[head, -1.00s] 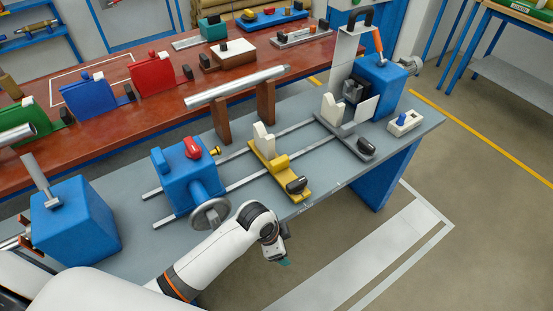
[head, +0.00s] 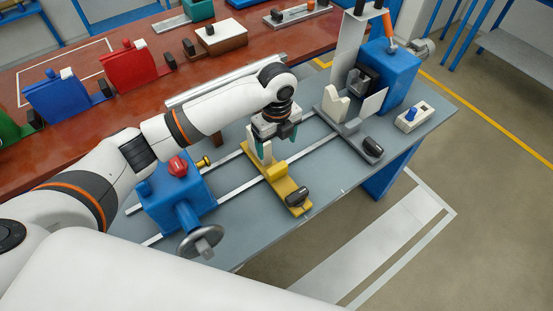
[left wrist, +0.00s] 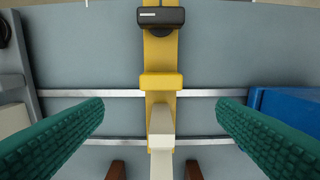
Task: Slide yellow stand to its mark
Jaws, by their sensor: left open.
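The yellow stand (head: 285,185) sits across the two rails of the grey bench, with a white cradle block (left wrist: 160,125) on its rear part and a black clamp knob (head: 298,197) at its front end. My left gripper (head: 275,145) is above the stand's rear part, pointing down. In the left wrist view, its green fingers (left wrist: 160,106) are wide apart on either side of the white block and the stand, with clear gaps and no contact seen. The gripper hides part of the block in the head view. I cannot make out the stand's mark. My right gripper is out of view.
A blue headstock with a handwheel (head: 199,241) stands left of the stand on the rails (head: 240,188). A grey stand (head: 350,130) with a white cradle is to the right, before a blue motor unit (head: 388,75). Rail stretches on both sides of the yellow stand are clear.

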